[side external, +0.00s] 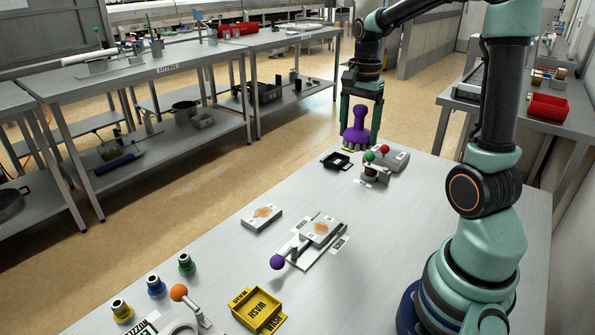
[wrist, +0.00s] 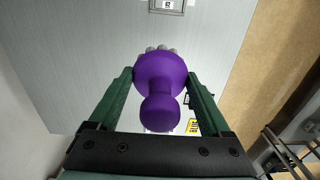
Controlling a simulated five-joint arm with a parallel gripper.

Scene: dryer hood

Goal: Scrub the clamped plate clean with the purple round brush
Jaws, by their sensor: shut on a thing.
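My gripper (side external: 361,122) is shut on the purple round brush (side external: 355,136) at the far corner of the table. In the wrist view the brush (wrist: 161,72) sits between the two green fingers, with pale bristle tufts at its far end. I cannot tell whether its base touches the table. The clamped plate (side external: 321,229) is a pale slab with an orange-brown stain, lying on a flat fixture mid-table. The clamp's purple ball handle (side external: 277,262) sticks out at its near left. The brush is well apart from the plate.
A second stained plate (side external: 262,216) lies left of the fixture. A small black tray (side external: 336,161) and a device with red and green balls (side external: 376,171) stand near the brush.

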